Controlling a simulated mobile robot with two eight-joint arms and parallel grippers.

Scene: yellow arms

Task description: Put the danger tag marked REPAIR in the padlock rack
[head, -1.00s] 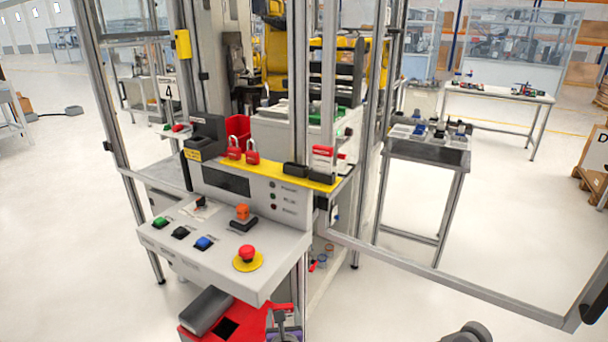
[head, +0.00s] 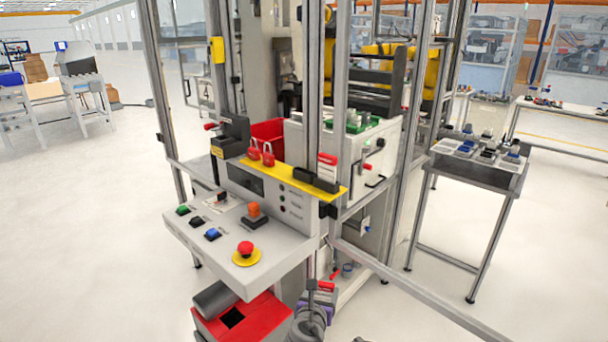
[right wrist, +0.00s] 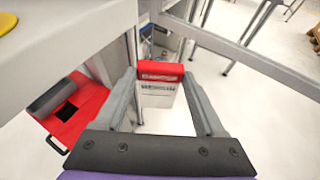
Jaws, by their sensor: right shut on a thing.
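A tag with a red header and white body (right wrist: 161,72) is between the fingertips of my right gripper (right wrist: 165,78) in the right wrist view. Its lettering is too blurred to read surely. In the head view my right gripper (head: 322,297) is low, below and right of the control console, with the red of the tag (head: 326,286) at its tips. The yellow padlock rack (head: 285,174) runs along the console's top, above the gripper. Two red padlocks stand at its left; black holders (head: 303,174) are at its right, one with a red-and-white tag (head: 327,167) upright. My left gripper is out of view.
The console (head: 235,270) has coloured buttons and a red emergency stop (head: 245,249). A red box (head: 255,318) is below it. A side table (head: 480,170) holds parts.

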